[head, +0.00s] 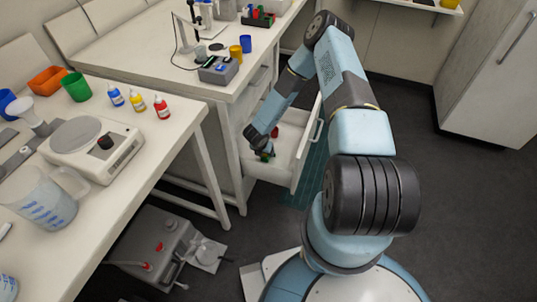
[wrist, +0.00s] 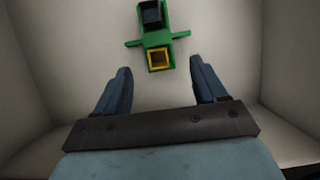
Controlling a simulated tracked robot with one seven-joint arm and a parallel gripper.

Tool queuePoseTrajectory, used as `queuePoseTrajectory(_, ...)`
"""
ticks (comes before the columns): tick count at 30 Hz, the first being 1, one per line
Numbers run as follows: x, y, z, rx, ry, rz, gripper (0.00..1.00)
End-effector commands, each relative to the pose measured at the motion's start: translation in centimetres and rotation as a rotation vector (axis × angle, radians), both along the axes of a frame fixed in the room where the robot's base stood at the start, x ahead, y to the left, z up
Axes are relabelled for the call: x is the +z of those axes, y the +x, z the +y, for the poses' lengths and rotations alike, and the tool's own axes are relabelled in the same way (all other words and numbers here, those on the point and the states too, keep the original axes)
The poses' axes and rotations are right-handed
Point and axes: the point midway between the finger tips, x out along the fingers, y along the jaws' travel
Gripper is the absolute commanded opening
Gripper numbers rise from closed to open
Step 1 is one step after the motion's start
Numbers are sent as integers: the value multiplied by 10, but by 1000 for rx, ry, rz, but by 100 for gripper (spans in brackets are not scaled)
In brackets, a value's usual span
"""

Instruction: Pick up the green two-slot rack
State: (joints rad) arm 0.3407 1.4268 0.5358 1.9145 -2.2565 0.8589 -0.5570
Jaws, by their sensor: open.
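The green two-slot rack (wrist: 155,38) lies on the floor of an open white drawer (head: 303,169). In the wrist view one slot has a black rim or content and the nearer one a yellow rim. The rack shows only as a small green patch in the head view (head: 266,155), partly hidden by my gripper. My gripper (wrist: 158,75) is open and empty, pointing down into the drawer. Its two fingers are apart, with the rack ahead of and between them, not gripped. In the head view my gripper (head: 262,150) reaches into the drawer.
The drawer walls (wrist: 38,60) stand close around my gripper. A small red thing (head: 274,132) is inside the drawer. The bench above holds a grey device (head: 218,70) and another rack of coloured items (head: 257,17). A left table carries a scale (head: 90,140) and bottles.

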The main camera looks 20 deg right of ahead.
Motion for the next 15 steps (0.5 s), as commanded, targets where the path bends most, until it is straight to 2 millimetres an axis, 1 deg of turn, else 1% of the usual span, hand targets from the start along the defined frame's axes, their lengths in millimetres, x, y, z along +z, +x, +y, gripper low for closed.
queuePoseTrajectory(8, -13, 2, -2, -1, 1, 2, 71)
queuePoseTrajectory(15, -39, 5, -5, -3, 1, 1, 71)
